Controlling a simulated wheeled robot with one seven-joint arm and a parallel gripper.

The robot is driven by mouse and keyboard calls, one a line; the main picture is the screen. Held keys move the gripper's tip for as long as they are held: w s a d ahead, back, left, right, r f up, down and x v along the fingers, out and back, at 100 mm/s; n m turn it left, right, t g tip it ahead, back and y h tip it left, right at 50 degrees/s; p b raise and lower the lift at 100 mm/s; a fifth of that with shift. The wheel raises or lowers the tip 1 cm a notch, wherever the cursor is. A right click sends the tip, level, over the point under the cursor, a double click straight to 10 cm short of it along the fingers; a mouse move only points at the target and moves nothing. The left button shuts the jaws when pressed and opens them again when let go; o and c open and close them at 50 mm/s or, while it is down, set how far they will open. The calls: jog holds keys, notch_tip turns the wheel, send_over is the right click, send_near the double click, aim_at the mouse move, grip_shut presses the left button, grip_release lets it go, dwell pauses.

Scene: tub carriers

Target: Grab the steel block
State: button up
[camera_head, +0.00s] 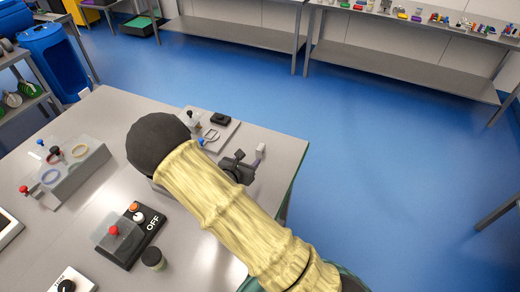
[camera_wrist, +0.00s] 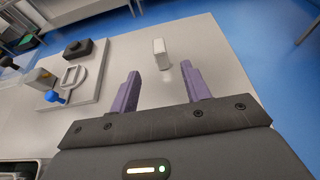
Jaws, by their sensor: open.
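The steel block (camera_wrist: 161,54) is a small pale grey upright block on the metal table. In the wrist view it stands just beyond my gripper (camera_wrist: 160,74), roughly in line with the gap between the two purple fingers. The fingers are apart, with nothing between them. In the head view the block (camera_head: 262,147) shows near the table's right edge, close to my gripper (camera_head: 249,158). My arm covers part of the table there.
Left of my gripper lies a plate (camera_wrist: 76,90) with a black block, a ring handle and a blue-knobbed lever. A black OFF switch box (camera_head: 130,236) and a grey fixture (camera_head: 68,175) stand on the table's left. Blue floor lies beyond the right edge.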

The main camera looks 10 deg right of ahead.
aim_at(259, 148)
jog(key=p+x, duration=0.1)
jog(key=x, duration=0.5)
jog(key=shift+w+d+f+p, duration=0.1)
jog(key=shift+d+p, duration=0.1)
jog(key=shift+p, duration=0.1)
jog(key=shift+a, duration=0.1)
jog(key=shift+w+d+f+p, duration=0.1)
jog(key=shift+w+d+p, duration=0.25)
jog(key=shift+w+p, duration=0.1)
jog(key=p+x, duration=0.1)
jog(key=x, duration=0.3)
jog(key=shift+w+a+f+p, duration=0.1)
jog(key=shift+w+f+p, duration=0.05)
jog(key=shift+p, duration=0.2)
grip_shut()
